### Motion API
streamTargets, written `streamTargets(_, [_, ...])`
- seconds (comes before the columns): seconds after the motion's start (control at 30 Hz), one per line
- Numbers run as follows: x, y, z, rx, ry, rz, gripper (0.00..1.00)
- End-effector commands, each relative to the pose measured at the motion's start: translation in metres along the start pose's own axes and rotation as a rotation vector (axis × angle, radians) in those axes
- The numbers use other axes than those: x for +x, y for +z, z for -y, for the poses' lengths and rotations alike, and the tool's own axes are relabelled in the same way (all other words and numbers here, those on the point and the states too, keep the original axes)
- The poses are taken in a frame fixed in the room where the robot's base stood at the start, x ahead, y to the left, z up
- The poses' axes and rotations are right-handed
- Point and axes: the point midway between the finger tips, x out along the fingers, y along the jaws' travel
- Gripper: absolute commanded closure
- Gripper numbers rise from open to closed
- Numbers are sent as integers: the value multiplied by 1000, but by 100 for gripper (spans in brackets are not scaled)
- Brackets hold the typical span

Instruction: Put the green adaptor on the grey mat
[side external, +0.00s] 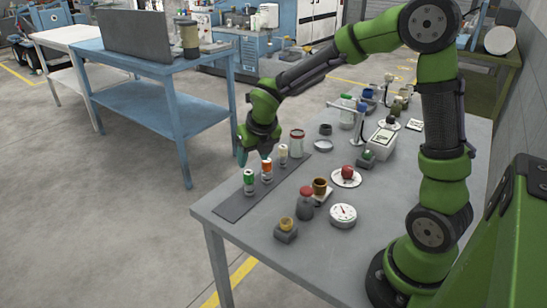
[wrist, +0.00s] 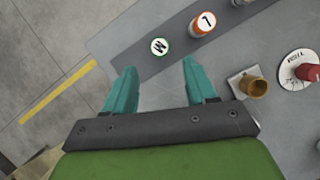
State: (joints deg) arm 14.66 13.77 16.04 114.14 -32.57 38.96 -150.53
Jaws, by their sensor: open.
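The grey mat (side external: 233,207) is a dark strip along the table's near left edge; it also shows in the wrist view (wrist: 120,50). A green-and-white can-shaped piece (side external: 249,183) stands upright on it, seen from above as a green-ringed disc marked M (wrist: 159,46). A small dark green piece (side external: 367,156) sits on a grey block farther back; I cannot tell which green piece is the adaptor. My gripper (wrist: 159,65) is open and empty, its teal fingers pointing at the green-ringed disc with a visible gap. In the side view my gripper (side external: 242,155) hangs above the mat's left edge.
An orange-and-white piece (side external: 266,170) and a cream-topped piece (side external: 283,153) stand on the mat. A brass piece (side external: 320,186), a red piece on a white dish (side external: 346,182), a dark red-topped jar (side external: 305,205) and a dial (side external: 342,215) stand to the right.

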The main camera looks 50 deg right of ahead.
Motion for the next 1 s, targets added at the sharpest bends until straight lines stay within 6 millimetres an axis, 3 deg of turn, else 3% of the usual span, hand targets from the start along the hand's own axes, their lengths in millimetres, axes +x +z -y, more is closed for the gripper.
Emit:
streamTargets(0.23, [-28, 0, 0, 15, 0, 3, 44])
streamTargets(0.37, [-43, -6, 2, 183, 6, 11, 44])
streamTargets(0.47, [-64, -17, 4, 465, 24, 24, 44])
streamTargets(0.73, [-124, -61, 12, 1477, 138, -16, 44])
streamTargets(1.0, [-166, -112, 17, 2462, 251, -261, 44])
